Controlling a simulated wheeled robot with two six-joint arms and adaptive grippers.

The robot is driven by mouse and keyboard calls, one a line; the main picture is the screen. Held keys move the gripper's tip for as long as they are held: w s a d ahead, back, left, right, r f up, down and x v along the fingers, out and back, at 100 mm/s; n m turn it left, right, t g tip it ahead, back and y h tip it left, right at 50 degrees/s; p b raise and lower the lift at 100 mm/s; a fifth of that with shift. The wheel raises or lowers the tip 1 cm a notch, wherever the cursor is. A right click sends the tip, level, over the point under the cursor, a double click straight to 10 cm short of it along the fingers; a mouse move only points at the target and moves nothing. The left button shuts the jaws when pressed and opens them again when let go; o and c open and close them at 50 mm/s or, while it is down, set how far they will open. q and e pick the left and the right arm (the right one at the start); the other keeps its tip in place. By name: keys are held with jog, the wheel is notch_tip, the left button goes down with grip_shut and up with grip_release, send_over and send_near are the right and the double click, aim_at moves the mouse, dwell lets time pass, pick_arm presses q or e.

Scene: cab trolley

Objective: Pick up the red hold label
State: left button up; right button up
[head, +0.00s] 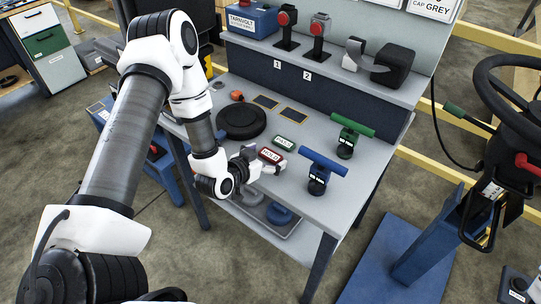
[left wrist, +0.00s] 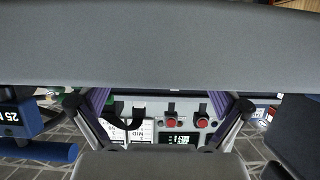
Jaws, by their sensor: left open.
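The red hold label (head: 270,155) lies on the grey worktable near its front edge in the head view. My left gripper (head: 266,163) is low over the table's front edge, just in front of the label. Its fingers are open and no object shows between them. Whether a finger touches the label I cannot tell. In the left wrist view the open fingers (left wrist: 160,105) stand wide apart. I cannot make out the red label there. My right gripper is not in view.
A green label (head: 284,143) lies just behind the red one. A blue-handled tool (head: 322,165) and a green-handled tool (head: 350,130) stand to the right. A black round disc (head: 241,121) lies to the left. A raised shelf (head: 330,75) runs along the back.

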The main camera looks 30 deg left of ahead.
pick_arm(q)
jog(key=c, duration=0.9)
jog(key=shift+c, duration=0.2)
